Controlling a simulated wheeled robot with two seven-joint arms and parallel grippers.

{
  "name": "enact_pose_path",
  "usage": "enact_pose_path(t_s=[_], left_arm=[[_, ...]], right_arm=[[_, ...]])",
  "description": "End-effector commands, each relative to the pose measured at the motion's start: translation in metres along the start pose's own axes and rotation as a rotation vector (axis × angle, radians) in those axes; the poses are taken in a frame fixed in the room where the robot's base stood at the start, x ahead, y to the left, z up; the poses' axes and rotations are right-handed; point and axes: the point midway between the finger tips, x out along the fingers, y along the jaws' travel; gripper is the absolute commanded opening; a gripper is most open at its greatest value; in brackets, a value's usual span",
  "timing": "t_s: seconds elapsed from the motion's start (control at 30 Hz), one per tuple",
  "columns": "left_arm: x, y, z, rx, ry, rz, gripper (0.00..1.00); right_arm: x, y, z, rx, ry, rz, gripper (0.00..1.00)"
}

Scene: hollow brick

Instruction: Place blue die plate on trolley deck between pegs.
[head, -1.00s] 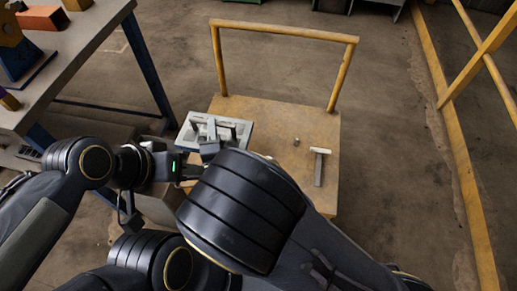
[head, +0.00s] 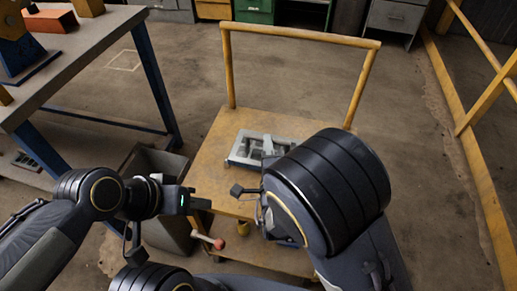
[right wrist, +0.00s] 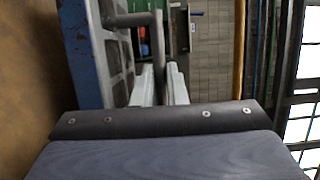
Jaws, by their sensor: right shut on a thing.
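The die plate (head: 247,150) is a grey openwork frame with bars and a dark bluish edge. In the head view it is over the middle of the tan trolley deck (head: 213,170); I cannot tell whether it touches. In the right wrist view its blue side (right wrist: 80,45) is at the left. My right gripper (right wrist: 162,80) is shut on the plate by a grey bar; in the head view my right arm hides it. My left gripper (head: 202,203) is over the deck's left front edge, apart from the plate; its jaws are unclear. I cannot make out the pegs.
The trolley's yellow push handle (head: 300,36) rises behind the plate. A workbench (head: 85,50) stands at the left, with a grey bin (head: 155,160) beside the trolley. A red-knobbed lever (head: 212,241) shows at the front. A yellow railing (head: 455,150) runs along the right.

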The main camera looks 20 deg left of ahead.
Motion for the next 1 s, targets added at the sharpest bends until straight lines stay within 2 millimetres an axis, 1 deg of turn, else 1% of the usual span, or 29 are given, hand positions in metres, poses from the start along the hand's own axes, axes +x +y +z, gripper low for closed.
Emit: enact_pose_path(t_s=[0.07,0.17,0.23,0.33,0.43,0.7,0.87,0.9,1.0], left_arm=[[0.002,-0.001,0.001,0.000,0.001,0.000,0.36],[0.008,-0.004,0.004,0.000,0.001,0.000,0.36],[0.015,-0.007,0.007,0.000,0.001,0.000,0.36],[0.026,-0.012,0.013,0.000,0.001,0.000,0.36],[0.033,-0.015,0.017,0.000,0.000,0.000,0.36],[0.032,-0.014,0.016,0.000,0.001,0.000,0.36],[0.034,-0.015,0.017,0.000,0.001,0.000,0.36],[0.033,-0.015,0.017,0.000,0.001,0.000,0.36],[0.033,-0.015,0.017,0.000,0.001,0.000,0.36]], right_arm=[[0.001,-0.001,-0.002,0.002,0.000,-0.011,0.00],[0.002,0.006,-0.006,0.002,0.001,-0.010,0.00],[0.003,0.015,-0.011,0.001,0.002,-0.010,0.00],[0.003,0.030,-0.009,0.001,-0.001,-0.010,0.00],[0.003,0.038,-0.009,0.002,-0.001,-0.010,0.00],[0.003,0.036,-0.008,0.002,-0.001,-0.011,0.00],[0.003,0.040,-0.008,0.001,-0.001,-0.010,0.00],[0.002,0.043,-0.009,-0.001,-0.001,-0.001,0.16],[0.002,0.043,-0.009,-0.001,-0.001,-0.001,0.29]])
